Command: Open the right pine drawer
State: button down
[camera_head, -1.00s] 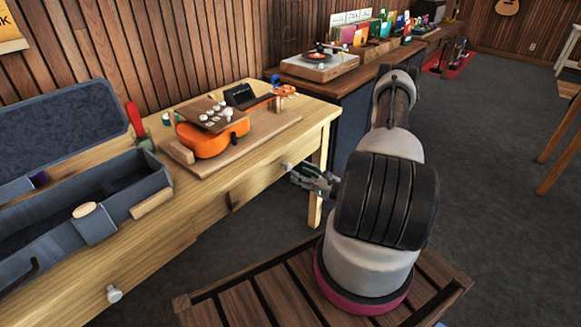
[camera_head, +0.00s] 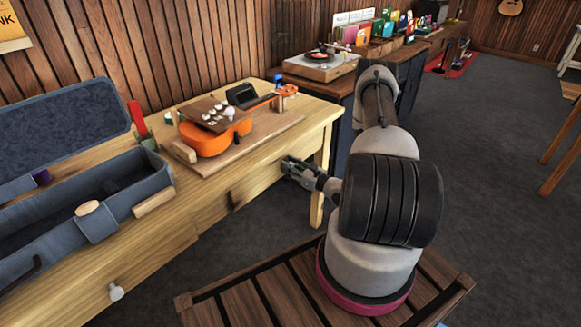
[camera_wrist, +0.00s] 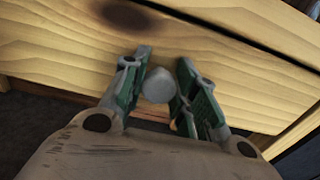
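The right pine drawer (camera_head: 248,182) has its front in the workbench's front and looks closed. It also fills much of the wrist view (camera_wrist: 65,68), with a dark knot in its wood. Its pale round knob (camera_wrist: 158,85) sits between the two green-and-grey fingers of my gripper (camera_wrist: 165,62). The fingers stand apart on either side of the knob, with a small gap visible at its right. Whether the left finger touches it I cannot tell. In the head view, my gripper (camera_head: 288,166) is at the drawer front and hides the knob.
On the pine workbench (camera_head: 322,112) are an orange ukulele (camera_head: 210,142) on a board and an open blue-grey case (camera_head: 150,180). Another drawer's knob (camera_head: 116,292) shows at lower left. A slatted wooden surface (camera_head: 235,301) lies below my arm. Grey floor (camera_head: 495,165) is clear at right.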

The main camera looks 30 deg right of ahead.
jog(key=shift+s+d, duration=0.1)
jog(key=v, duration=3.3)
jog(key=shift+s, duration=0.2)
jog(key=shift+r, duration=0.1)
jog(key=c, duration=1.1)
grip_release()
jog(key=v, duration=1.2)
